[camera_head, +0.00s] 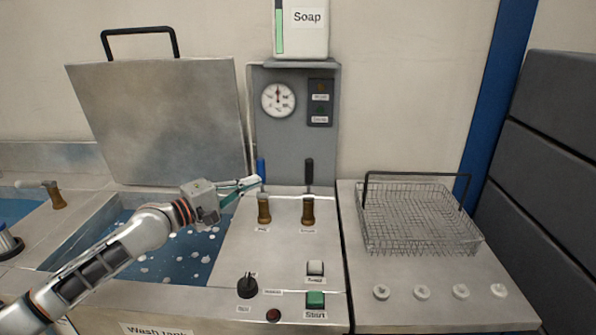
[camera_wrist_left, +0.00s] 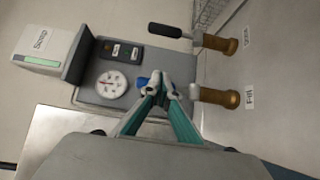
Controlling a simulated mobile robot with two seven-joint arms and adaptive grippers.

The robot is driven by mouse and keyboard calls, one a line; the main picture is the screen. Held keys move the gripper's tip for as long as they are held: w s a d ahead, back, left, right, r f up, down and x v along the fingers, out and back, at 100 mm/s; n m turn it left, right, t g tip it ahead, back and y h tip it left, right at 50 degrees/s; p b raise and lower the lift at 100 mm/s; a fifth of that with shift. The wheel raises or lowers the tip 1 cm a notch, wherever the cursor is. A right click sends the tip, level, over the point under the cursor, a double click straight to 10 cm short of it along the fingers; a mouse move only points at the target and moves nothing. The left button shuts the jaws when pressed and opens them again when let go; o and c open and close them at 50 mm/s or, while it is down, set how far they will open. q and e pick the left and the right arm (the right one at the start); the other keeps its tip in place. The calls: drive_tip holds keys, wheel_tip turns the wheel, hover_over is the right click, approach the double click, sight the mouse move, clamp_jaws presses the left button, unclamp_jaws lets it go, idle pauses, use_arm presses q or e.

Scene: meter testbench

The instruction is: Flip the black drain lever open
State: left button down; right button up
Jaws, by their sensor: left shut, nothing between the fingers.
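The black drain lever (camera_head: 309,172) stands upright on the right brass valve (camera_head: 308,210) of the metal panel. In the left wrist view the black lever (camera_wrist_left: 165,30) lies at the top, pointing left from its brass valve. My left gripper (camera_head: 255,182) is shut and empty beside the blue lever (camera_head: 261,168) of the left brass valve (camera_head: 264,209), a short way left of the black lever. In the left wrist view the closed fingertips (camera_wrist_left: 158,84) overlap the blue lever (camera_wrist_left: 142,82); I cannot tell whether they touch it. My right gripper is not in view.
A gauge (camera_head: 278,99) and a soap box (camera_head: 301,30) are behind the levers. A wash tank (camera_head: 170,256) with water lies under my left arm, its lid (camera_head: 160,115) raised. A wire basket (camera_head: 418,222) stands at right. Buttons and a knob (camera_head: 247,286) are in front.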

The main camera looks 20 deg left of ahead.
sight(309, 180)
use_arm(q)
drive_tip(key=w+d, duration=0.9)
drive_tip(key=shift+w+d+p, duration=0.2)
drive_tip(key=shift+w+p, duration=0.2)
idle(0.4)
drive_tip(key=shift+s+f, duration=0.1)
drive_tip(key=shift+s, duration=0.1)
